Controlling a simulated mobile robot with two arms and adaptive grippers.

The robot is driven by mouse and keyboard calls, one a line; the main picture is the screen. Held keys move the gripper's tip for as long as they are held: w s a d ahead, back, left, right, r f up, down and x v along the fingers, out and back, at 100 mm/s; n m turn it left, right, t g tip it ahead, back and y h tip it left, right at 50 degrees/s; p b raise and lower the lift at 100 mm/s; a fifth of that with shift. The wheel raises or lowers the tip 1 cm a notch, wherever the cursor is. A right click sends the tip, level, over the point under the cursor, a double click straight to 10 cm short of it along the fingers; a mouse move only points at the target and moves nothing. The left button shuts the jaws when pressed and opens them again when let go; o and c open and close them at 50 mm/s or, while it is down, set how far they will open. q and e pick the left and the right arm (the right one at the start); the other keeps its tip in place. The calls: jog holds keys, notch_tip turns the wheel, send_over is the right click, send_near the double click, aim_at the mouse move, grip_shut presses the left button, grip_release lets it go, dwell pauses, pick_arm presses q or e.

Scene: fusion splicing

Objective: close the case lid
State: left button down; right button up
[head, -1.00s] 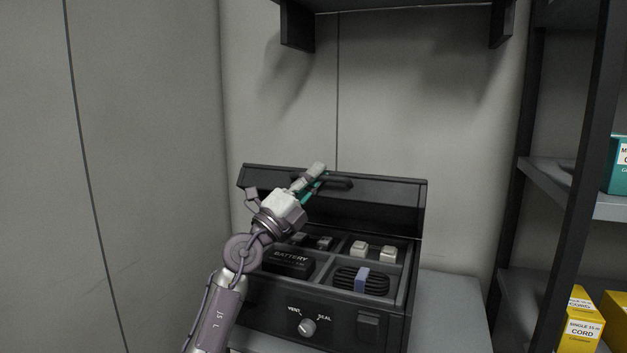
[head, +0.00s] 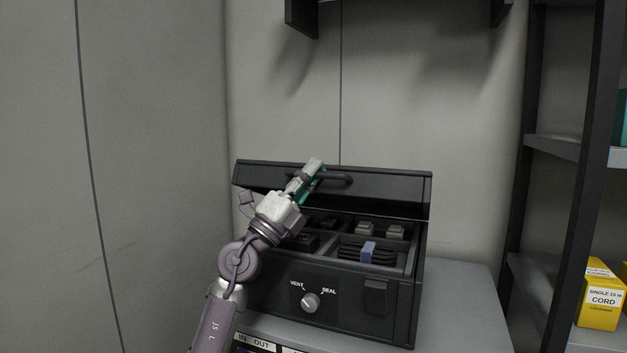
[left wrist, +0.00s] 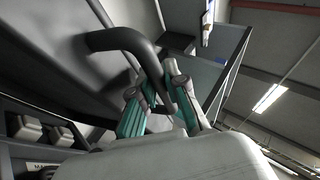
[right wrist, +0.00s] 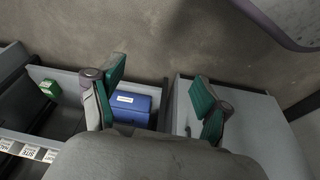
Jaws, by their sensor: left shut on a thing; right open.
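The black case (head: 340,300) stands on a grey surface with its lid (head: 390,190) partly lowered and still raised at the front. A bar handle (head: 335,180) sits on the lid. My left gripper (head: 314,172) is shut on the handle. In the left wrist view, the teal-padded fingers (left wrist: 158,100) straddle the dark bent handle (left wrist: 125,40). Inside the case are pale blocks (head: 380,230) and a dark coil with a blue band (head: 367,252); the left compartments are partly hidden by my arm. My right gripper (right wrist: 160,88) is open and empty, away from the case.
A vent/seal knob (head: 310,302) and a latch (head: 376,297) are on the case front. Dark shelving with a yellow cord box (head: 602,295) stands at the right. A wall is behind. Below my right gripper are a blue box (right wrist: 135,105) and a grey block.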

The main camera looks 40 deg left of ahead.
pick_arm(q)
jog(key=s+d+f+b, duration=0.1)
jog(key=s+f+b, duration=0.2)
jog(key=f+b, duration=0.3)
jog(key=shift+s+f+b, duration=0.3)
jog(key=shift+f, duration=1.85)
pick_arm(e)
jog(key=w+a+r+t+y, duration=0.1)
jog(key=w+a+r+t, duration=0.1)
jog(key=w+r+t, duration=0.3)
jog(key=w+a+r+t+y, duration=0.1)
jog(key=w+a+r+t, duration=0.1)
jog(key=w+r+t, duration=0.3)
jog(key=shift+w+a+r+n+y, duration=0.35)
jog(key=shift+w+r, duration=0.55)
jog(key=shift+r, duration=1.25)
pick_arm(q)
jog(key=c, duration=1.5)
grip_release()
jog(key=shift+o, duration=0.2)
